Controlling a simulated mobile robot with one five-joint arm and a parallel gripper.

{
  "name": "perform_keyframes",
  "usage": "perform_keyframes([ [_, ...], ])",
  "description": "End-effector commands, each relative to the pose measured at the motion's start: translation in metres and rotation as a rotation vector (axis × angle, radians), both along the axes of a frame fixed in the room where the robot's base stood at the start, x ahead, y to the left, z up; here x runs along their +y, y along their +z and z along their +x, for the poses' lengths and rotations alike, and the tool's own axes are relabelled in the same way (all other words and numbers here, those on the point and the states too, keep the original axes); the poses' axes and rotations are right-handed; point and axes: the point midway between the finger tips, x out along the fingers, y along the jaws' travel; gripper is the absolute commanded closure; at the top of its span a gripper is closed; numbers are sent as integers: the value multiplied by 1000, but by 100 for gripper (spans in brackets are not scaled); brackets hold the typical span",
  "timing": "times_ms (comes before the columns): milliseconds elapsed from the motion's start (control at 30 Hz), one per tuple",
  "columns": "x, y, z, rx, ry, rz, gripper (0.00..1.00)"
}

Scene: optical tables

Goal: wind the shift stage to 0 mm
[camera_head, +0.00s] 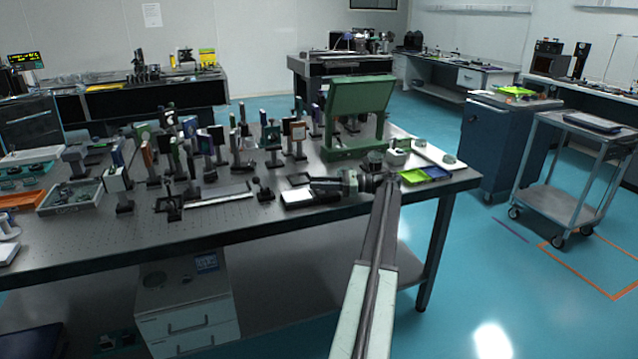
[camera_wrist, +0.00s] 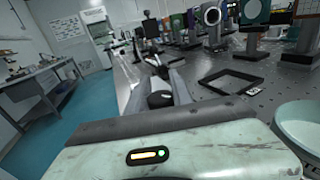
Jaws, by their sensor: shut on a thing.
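My gripper (camera_head: 318,187) is low over the near right part of the optical table, pointing left. In the wrist view my gripper (camera_wrist: 158,82) is shut on a small dark knob (camera_wrist: 160,98), mostly hidden between the grey fingers. I cannot make out the shift stage around the knob, nor any scale or reading on it. A low, flat piece with a pale top (camera_head: 298,196) lies by the fingertips in the head view. I cannot tell whether it belongs to the stage.
The perforated optical table (camera_head: 110,225) carries many post-mounted optics behind my gripper. A green panel on a stand (camera_head: 357,105) rises just behind my arm. A black square frame (camera_wrist: 231,81) lies flat nearby. Green and blue trays (camera_head: 425,173) are at the right. Open floor lies beyond the table's right edge.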

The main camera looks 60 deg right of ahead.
Motion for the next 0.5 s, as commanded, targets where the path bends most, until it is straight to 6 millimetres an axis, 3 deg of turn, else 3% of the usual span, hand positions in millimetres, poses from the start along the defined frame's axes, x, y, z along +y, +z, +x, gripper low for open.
perform_keyframes([
  [500, 5, 1, -2, -2, 211, 1, 100],
])
